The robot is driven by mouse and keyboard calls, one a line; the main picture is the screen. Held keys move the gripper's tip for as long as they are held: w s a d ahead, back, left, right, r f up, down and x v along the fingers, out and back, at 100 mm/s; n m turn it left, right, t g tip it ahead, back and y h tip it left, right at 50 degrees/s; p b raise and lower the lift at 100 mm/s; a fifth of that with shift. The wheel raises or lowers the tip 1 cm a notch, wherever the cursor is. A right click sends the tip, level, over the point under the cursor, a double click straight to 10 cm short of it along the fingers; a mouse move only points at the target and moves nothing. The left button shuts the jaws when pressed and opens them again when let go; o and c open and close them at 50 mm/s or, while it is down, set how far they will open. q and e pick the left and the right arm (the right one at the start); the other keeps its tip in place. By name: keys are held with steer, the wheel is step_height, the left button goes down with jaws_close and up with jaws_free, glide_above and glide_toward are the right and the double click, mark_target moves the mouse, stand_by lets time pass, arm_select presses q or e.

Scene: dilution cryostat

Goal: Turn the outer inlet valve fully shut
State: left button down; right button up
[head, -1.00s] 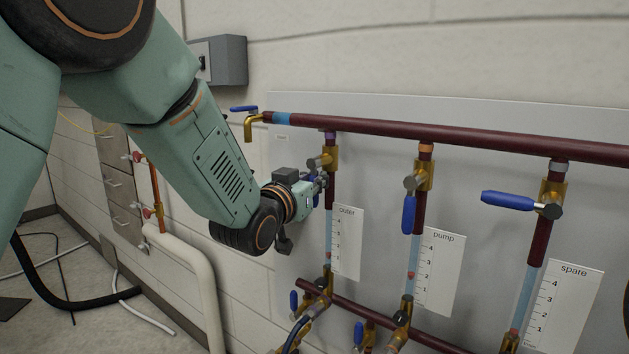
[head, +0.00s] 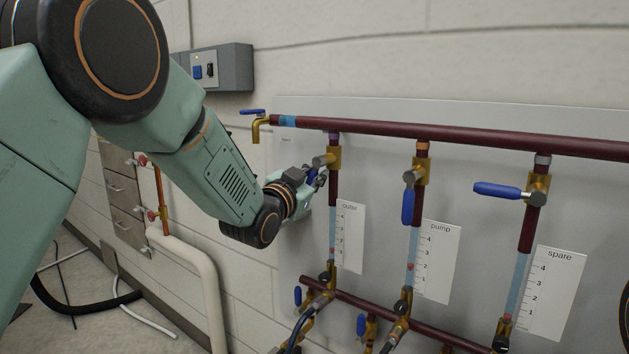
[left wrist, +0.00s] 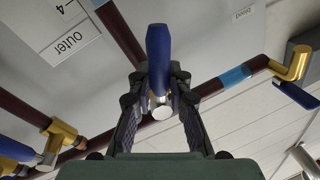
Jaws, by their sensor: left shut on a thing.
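The outer inlet valve (head: 333,157) is a brass body near the top of the outer line, below a purple band. Its blue lever handle (left wrist: 158,58) stands between my left gripper's fingers in the left wrist view, with the round pivot end near the palm side. My left gripper (head: 317,178) is shut on this handle, just below and left of the valve body in the head view. There the gripper hides most of the handle. The outer label (head: 349,237) with its scale hangs below, beside the light-blue tube. My right gripper is not in view.
The pump valve (head: 417,172) has its blue handle hanging down; the spare valve (head: 538,188) has its handle pointing left. A dark red header pipe (head: 470,137) runs above. A brass tap (head: 257,127) ends it at the left. A grey switch box (head: 225,68) is on the wall.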

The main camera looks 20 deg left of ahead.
arm_select(q)
steer(key=m, duration=0.3)
steer(key=shift+w+a+h+b, duration=0.1)
steer(key=shift+a+h+b, duration=0.2)
steer(key=shift+a+b, duration=0.1)
steer(key=m, duration=0.1)
steer(key=m+h, duration=0.1)
steer(key=m, duration=0.1)
steer(key=r+m+b, duration=0.1)
steer(key=m, duration=0.1)
steer(key=shift+w+a+t, duration=0.2)
steer(key=shift+a+t, duration=0.1)
steer(key=m, duration=0.2)
steer(key=m+h+b, duration=0.1)
steer(key=m, duration=0.1)
steer(key=shift+w+a+r, duration=0.1)
steer(key=shift+r, duration=0.25)
steer(key=shift+r+m+h+b, duration=0.15)
steer(key=shift+m+h+b, duration=0.15)
steer(key=shift+m, duration=0.55)
steer(key=shift+r+m+h+b, duration=0.2)
steer(key=shift+m+h, duration=0.1)
steer(key=shift+m, duration=0.55)
steer(key=shift+m+g, duration=0.3)
steer(key=shift+g, duration=0.1)
